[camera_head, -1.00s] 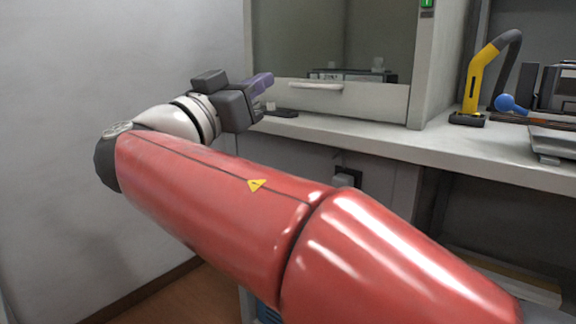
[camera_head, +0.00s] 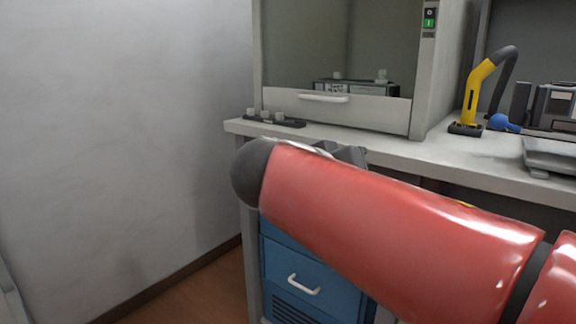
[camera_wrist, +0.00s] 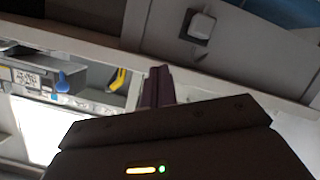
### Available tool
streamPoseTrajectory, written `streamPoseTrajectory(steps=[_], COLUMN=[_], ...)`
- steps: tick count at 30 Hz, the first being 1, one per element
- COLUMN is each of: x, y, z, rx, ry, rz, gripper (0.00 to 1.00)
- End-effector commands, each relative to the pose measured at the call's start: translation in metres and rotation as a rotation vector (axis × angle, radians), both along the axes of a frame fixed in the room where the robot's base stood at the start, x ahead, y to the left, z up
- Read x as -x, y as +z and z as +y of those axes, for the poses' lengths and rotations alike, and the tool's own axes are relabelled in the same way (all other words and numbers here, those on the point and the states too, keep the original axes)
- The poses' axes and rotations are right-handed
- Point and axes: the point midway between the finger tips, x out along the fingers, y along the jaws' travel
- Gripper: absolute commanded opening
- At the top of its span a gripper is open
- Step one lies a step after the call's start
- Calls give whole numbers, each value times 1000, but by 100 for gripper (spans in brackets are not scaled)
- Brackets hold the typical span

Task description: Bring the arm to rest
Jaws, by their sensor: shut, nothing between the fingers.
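My red arm crosses the front of the head view, with its dark elbow end at the left, near the bench's front edge. Most of my wrist and gripper is hidden behind the red link there; only some grey parts show above it. In the wrist view my gripper (camera_wrist: 158,87) shows its purple fingers together, with nothing between them. The dark gripper body fills the bottom of that view.
The pale bench (camera_head: 425,152) lies behind my arm. On it stand a cabinet with a sash (camera_head: 340,106), a black tray with small white pieces (camera_head: 285,122), a yellow-and-black arm-like tool (camera_head: 475,92) and a scale (camera_head: 552,155). Blue drawers (camera_head: 300,262) are below. Open floor lies at left.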

Motion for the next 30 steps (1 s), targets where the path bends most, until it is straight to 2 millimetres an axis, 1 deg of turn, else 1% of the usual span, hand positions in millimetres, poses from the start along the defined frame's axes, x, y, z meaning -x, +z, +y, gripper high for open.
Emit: streamPoseTrajectory(steps=[1, 2, 3, 5, 6, 8, 9, 12, 15, 18, 20, 30], x=[13, 22, 36, 60, 77, 103, 118, 150, 170, 181, 183, 185], y=[-10, -21, -36, -62, -77, -99, -112, -137, -153, -162, -165, -167], z=[-22, -33, -46, -61, -68, -73, -73, -67, -59, -52, -49, -48], rx=[-29, -51, -88, -156, -209, -292, -348, -477, -569, -627, -644, -653], ry=[-5, 0, 12, 42, 66, 111, 144, 218, 278, 315, 328, 334], rz=[90, 154, 238, 358, 425, 506, 545, 590, 590, 576, 567, 564], gripper=[0, 0, 0, 0, 0, 0, 0, 0, 0, 0, 0, 0])
